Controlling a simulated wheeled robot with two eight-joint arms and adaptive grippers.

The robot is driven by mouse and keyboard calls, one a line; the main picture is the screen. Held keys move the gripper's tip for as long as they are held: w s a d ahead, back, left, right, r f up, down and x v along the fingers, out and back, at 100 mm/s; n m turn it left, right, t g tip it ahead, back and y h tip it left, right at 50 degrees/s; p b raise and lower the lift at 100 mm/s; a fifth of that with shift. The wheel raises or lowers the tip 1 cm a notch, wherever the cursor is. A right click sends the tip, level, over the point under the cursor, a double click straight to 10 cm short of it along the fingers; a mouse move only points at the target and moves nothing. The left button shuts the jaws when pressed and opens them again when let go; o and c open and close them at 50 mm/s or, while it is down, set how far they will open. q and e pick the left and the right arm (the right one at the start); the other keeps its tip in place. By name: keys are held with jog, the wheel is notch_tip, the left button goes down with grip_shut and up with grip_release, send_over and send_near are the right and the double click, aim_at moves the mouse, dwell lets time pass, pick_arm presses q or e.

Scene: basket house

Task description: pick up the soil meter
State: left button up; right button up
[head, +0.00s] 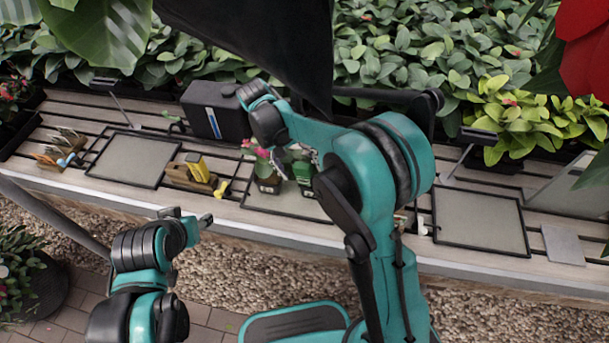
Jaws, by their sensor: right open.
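A small green box-shaped item (303,171) stands on the planter bench in the middle, and it may be the soil meter. It is close to a pink flower in a dark pot (268,184). My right arm reaches over the bench. My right gripper (304,152) is open just above the green item, mostly hidden by the arm. I cannot tell whether they touch. My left gripper (188,217) is in front of the bench, apart from the things on it, with its two tips spread and nothing between them.
A wooden box (178,176) holds a yellow item (198,168). A black box (214,111) stands behind it. Hand tools (62,155) lie at the left. A black-framed panel (125,158) and another panel (480,220) are bare. Leafy plants (430,50) line the back.

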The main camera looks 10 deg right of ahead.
jog(key=c, duration=1.4)
jog(key=shift+r, duration=0.15)
jog(key=shift+r, duration=0.25)
jog(key=shift+c, duration=1.4)
notch_tip(320, 180, up, 4)
jog(key=shift+f+p, duration=0.1)
jog(key=shift+p, duration=1.1)
jog(key=s+d+r+p, duration=0.1)
jog(key=s+d+r, duration=0.1)
jog(key=d, duration=0.1)
jog(key=s+d+r+p, duration=0.1)
jog(key=s+d+r, duration=0.1)
jog(key=d, duration=0.1)
jog(key=s+d+r+p, duration=0.1)
jog(key=s+d+r, duration=0.1)
jog(key=s+d, duration=0.1)
jog(key=shift+s+d+r+p, duration=0.1)
jog(key=shift+d+r+p, duration=0.05)
jog(key=shift+r+p, duration=0.15)
